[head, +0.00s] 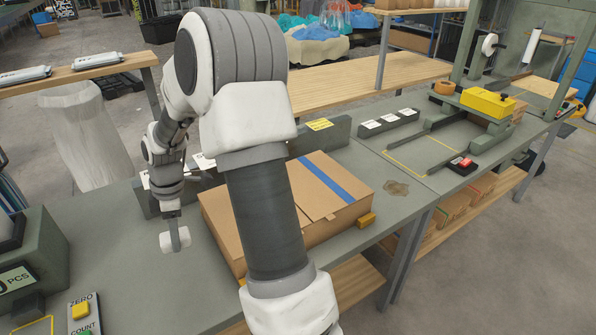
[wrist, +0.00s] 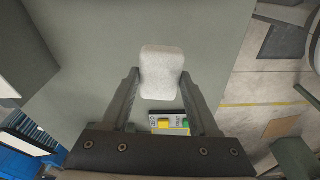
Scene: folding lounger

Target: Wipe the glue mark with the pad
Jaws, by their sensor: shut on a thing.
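The pad (wrist: 162,65) is a pale, speckled, rounded block. My gripper (wrist: 161,80) is shut on it, with one finger on each side. In the head view the pad (head: 175,239) hangs below my gripper (head: 172,213), over the left part of the grey bench; whether it touches the bench I cannot tell. The glue mark (head: 396,188) is a brown, irregular stain on the bench top, right of the cardboard box and well to the right of my gripper. The wrist view does not show the mark.
A large cardboard box (head: 325,190) with a blue stripe lies between my gripper and the mark, partly hidden by my arm. A small yellow-brown block (head: 366,220) sits at its right corner. A red-button box (head: 461,165) stands right of the mark. A button panel (head: 82,315) is front left.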

